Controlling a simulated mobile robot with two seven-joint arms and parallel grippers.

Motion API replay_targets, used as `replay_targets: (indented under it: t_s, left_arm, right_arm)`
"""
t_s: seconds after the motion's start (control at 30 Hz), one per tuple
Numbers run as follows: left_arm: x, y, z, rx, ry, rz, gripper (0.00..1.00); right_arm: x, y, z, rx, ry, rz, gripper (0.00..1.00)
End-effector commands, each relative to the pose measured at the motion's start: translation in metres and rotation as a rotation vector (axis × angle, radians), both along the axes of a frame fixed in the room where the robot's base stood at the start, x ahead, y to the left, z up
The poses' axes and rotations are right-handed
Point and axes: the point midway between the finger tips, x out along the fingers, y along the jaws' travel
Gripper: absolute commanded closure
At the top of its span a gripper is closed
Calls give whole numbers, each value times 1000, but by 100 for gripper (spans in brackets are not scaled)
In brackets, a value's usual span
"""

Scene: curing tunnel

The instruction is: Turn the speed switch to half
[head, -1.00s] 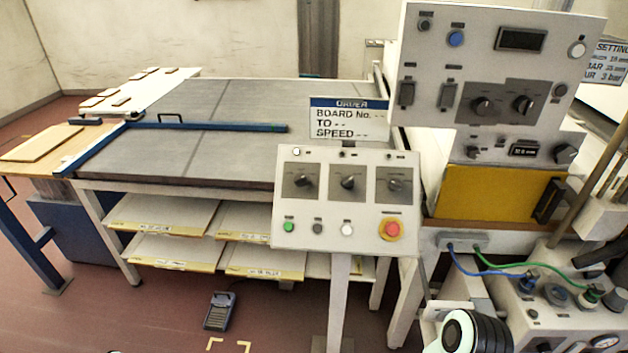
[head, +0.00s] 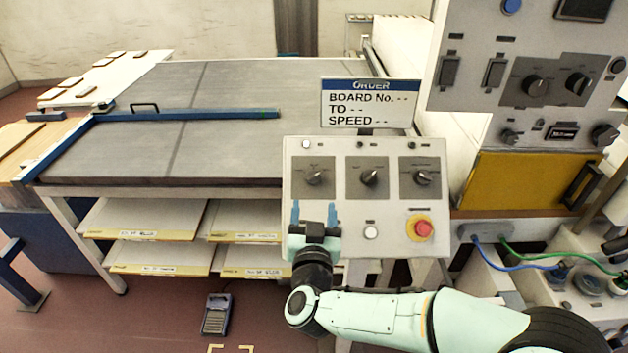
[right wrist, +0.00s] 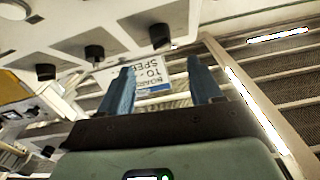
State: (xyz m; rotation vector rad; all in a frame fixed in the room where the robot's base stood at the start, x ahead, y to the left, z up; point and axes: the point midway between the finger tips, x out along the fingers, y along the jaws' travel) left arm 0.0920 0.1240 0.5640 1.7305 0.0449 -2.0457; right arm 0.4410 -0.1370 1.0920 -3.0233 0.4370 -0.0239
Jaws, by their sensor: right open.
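The control panel (head: 300,240) carries a row of three dark rotary switches: left (head: 313,177), middle (head: 371,177) and right (head: 422,177). Their labels are too small to read, so I cannot tell which is the speed switch. My right gripper (head: 314,212) is open and empty in front of the panel, its blue fingers pointing up just below the left switch. In the right wrist view the open fingers (right wrist: 160,85) have nothing between them, and three dark knobs (right wrist: 93,52) show beyond them, apart from the fingers. My left gripper is not in view.
Below the switches are a white button (head: 371,232) and a red stop button (head: 423,229) on yellow. An order card (head: 369,104) stands behind the panel. A taller control cabinet (head: 470,80) is at right. A grey conveyor table (head: 220,100) lies behind at left.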

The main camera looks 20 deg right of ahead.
Motion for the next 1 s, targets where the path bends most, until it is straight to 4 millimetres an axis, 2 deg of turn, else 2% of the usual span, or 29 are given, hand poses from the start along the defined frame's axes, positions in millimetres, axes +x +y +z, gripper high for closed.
replay_targets:
  t_s: [0.03, 0.2, 0.4, 0.6, 0.87, 0.9, 0.97, 1.0]
  left_arm:
    - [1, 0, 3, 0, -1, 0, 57]
    - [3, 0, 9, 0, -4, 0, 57]
    - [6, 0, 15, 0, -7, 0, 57]
    - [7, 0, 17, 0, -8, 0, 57]
    - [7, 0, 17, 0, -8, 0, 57]
    - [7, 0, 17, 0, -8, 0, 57]
    - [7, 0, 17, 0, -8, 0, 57]
    - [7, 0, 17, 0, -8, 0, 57]
  right_arm:
    - [12, -4, 0, 0, 1, -4, 36]
    - [48, -14, 0, -2, 2, -2, 36]
    - [79, -23, 0, -1, 1, -1, 36]
    - [92, -27, 0, 0, 1, 1, 36]
    - [93, -27, 0, 0, 1, 2, 36]
    - [93, -27, 0, 0, 1, 2, 39]
    - [93, -27, 0, 0, 1, 2, 58]
    - [93, -27, 0, 0, 1, 2, 71]
